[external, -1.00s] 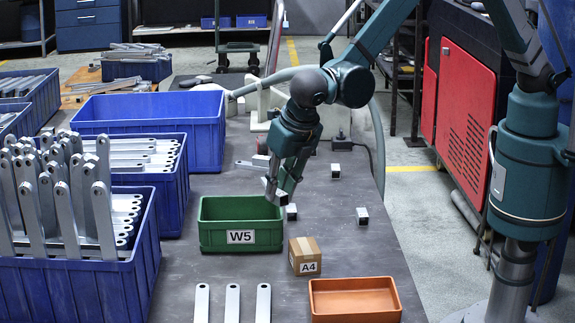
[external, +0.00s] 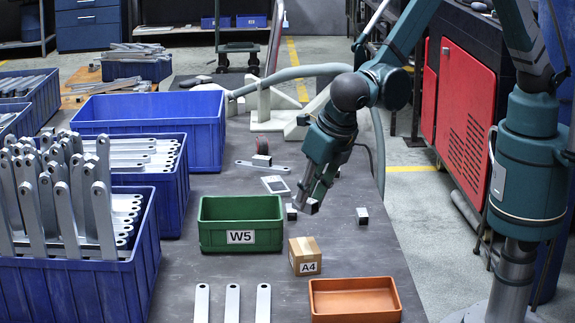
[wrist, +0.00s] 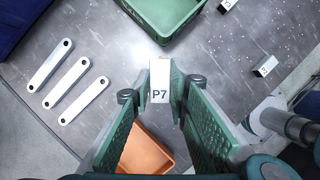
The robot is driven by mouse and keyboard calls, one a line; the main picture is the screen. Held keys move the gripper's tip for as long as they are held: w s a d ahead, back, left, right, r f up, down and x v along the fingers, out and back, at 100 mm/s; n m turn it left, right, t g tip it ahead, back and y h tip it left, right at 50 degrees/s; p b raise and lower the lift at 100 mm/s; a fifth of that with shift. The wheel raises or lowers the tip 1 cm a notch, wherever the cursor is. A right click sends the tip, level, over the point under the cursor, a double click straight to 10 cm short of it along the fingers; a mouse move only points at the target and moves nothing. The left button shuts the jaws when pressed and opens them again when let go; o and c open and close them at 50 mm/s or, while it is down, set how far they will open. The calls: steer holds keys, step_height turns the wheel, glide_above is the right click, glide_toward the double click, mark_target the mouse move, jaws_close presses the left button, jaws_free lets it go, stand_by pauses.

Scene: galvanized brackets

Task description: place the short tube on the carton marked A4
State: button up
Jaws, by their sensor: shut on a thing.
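My gripper (external: 308,200) is shut on a short tube (external: 311,207), held above the table to the right of the green bin. In the wrist view, the gripper (wrist: 161,85) has this tube (wrist: 160,75) between its fingertips; its pale face reads P7. The brown carton marked A4 (external: 305,257) stands on the table in front of the gripper, between the green bin (external: 240,240) and the orange tray (external: 355,300). I cannot make out the carton in the wrist view. Nothing is seen on top of the carton.
Flat bars (external: 232,303) lie in front. Blue crates (external: 150,200) fill the left side.

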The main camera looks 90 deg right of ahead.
mark_target(315, 213)
steer(key=shift+f+b, duration=0.3)
steer(key=shift+f, duration=2.6)
steer(key=shift+f, duration=1.85)
steer(key=shift+f+b, duration=0.15)
steer(key=shift+b, duration=0.2)
steer(key=o, duration=0.9)
steer(key=shift+r, duration=0.2)
steer(key=p+v, duration=0.1)
steer(key=v, duration=1.1)
